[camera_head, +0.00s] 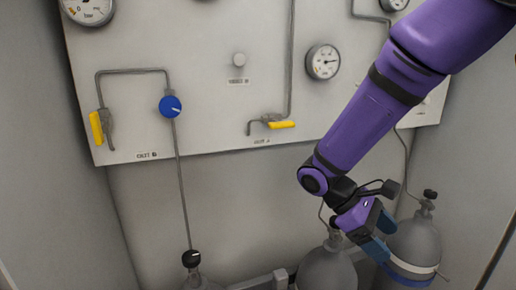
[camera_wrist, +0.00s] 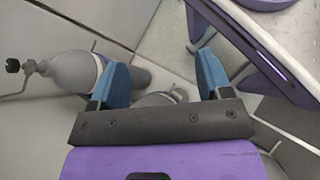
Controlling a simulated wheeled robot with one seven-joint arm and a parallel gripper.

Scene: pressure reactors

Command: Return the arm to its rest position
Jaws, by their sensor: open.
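My purple arm reaches in from the upper right in the head view. My gripper (camera_head: 376,250) hangs low at the right, in front of the gas cylinders. In the wrist view my gripper (camera_wrist: 162,80) shows two blue fingers set wide apart, with nothing held between them. A grey cylinder (camera_head: 414,246) with a white band stands just right of the gripper in the head view. The gripper overlaps its lower left side there, and I cannot tell whether they touch. A cylinder also shows left of the fingers in the wrist view (camera_wrist: 72,68).
A pale panel (camera_head: 210,80) carries gauges (camera_head: 323,62), a blue knob (camera_head: 171,106) and yellow-handled valves (camera_head: 281,124). Another cylinder (camera_head: 327,270) stands left of the gripper, and a smaller one (camera_head: 194,279) farther left. Cabinet walls close both sides.

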